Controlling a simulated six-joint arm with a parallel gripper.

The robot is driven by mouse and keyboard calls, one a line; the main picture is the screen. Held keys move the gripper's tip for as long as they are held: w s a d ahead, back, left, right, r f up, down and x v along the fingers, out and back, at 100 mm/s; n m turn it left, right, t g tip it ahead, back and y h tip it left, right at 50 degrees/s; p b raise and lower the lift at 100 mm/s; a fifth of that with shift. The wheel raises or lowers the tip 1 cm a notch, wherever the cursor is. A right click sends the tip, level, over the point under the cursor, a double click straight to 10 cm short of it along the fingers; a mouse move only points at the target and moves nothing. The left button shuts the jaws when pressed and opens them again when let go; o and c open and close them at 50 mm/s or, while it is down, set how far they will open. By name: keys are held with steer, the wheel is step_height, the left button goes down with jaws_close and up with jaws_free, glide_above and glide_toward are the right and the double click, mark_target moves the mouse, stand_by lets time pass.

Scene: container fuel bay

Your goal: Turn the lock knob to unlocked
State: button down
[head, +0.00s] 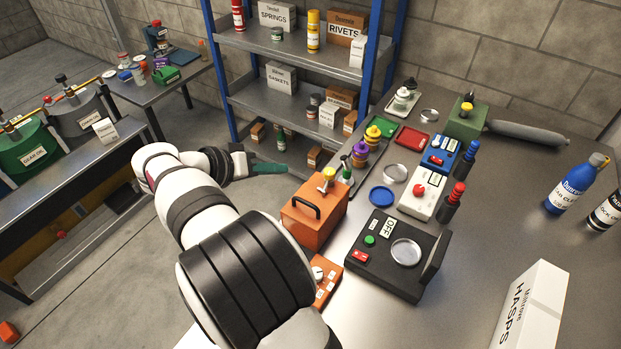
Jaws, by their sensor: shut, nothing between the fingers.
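A small orange panel (327,290) lies at the table's near left edge, partly hidden behind my arm. A pale round knob (318,273) sits on it, with small white labels beside it. I cannot read the labels or tell which way the knob points, so I cannot tell if this is the lock knob or how it is set. An orange box (309,222) with a black handle and a yellow-topped part stands just behind the panel. My gripper (272,169) is shut and empty, left of and beyond the orange box, apart from the panel and knob.
A black device (397,257) with an OFF display stands right of the panel. A white device (424,196) with a red button, a blue dish (382,196) and several bottles crowd the table. A blue-framed shelf (290,95) stands behind my gripper. The table's right middle is clear.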

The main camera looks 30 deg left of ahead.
glide_above(327, 182)
steer(key=s+a, duration=0.3)
steer(key=s, duration=0.1)
step_height(327, 182, down, 6)
steer(key=shift+w+f, duration=0.1)
steer(key=shift+w+d+f, duration=0.1)
steer(key=shift+d+f, duration=0.4)
steer(key=shift+f, duration=0.3)
steer(key=shift+w+d+f, duration=0.1)
steer(key=shift+d+f, duration=0.4)
steer(key=shift+f, duration=0.3)
